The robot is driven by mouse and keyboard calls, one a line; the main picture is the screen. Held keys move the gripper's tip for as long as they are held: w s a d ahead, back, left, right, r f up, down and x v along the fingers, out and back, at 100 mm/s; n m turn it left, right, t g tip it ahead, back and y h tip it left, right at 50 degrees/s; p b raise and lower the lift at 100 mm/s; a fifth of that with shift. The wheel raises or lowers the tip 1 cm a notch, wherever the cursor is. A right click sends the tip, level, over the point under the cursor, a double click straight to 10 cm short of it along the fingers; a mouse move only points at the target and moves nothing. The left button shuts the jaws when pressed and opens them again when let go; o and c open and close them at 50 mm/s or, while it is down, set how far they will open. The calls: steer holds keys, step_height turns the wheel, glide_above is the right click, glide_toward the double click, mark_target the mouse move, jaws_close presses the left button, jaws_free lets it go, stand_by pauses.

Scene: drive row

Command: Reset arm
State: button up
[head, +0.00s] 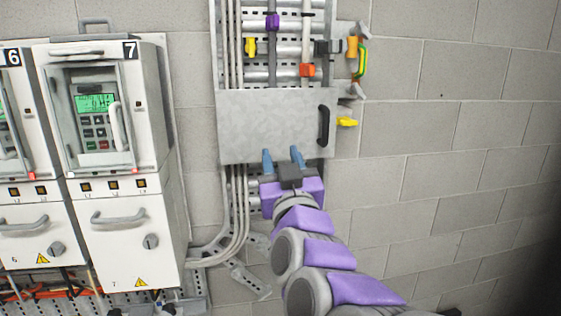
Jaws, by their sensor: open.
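My arm, purple and grey, reaches up from the bottom right of the head view. My gripper (283,158) has two blue fingers spread apart, with nothing visible between them. The fingertips overlap the lower edge of a grey metal panel (265,115) on the wall. I cannot tell whether they touch it. The panel has a black handle (323,125) on its right side.
Drive cabinet 7 (105,120) stands to the left, with cabinet 6 (20,140) beside it at the edge. Colored clips and a yellow-green loop (361,62) sit around the cable tray above the panel. Grey conduits (238,215) run below. The block wall (455,150) at right is bare.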

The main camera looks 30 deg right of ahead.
steer(key=s+a+f+n+g+y, duration=0.1)
steer(key=a+f+g+y, duration=0.25)
steer(key=f, duration=0.45)
steer(key=s+a+f+n+g+y+b, duration=0.1)
steer(key=a+f+n+g+y, duration=0.2)
steer(key=f, duration=0.5)
steer(key=s+a+f+g+y, duration=0.1)
steer(key=a+f+g, duration=0.35)
steer(key=f, duration=0.45)
steer(key=s+f+g, duration=0.5)
steer(key=s+f, duration=0.1)
steer(key=s, duration=0.6)
steer(key=s+a+f+m+g, duration=0.1)
steer(key=s+f+g, duration=0.5)
steer(key=s, duration=0.6)
steer(key=shift+s+g+h+b, duration=0.15)
steer(key=shift+g+h+b, duration=0.2)
steer(key=shift+b, duration=0.1)
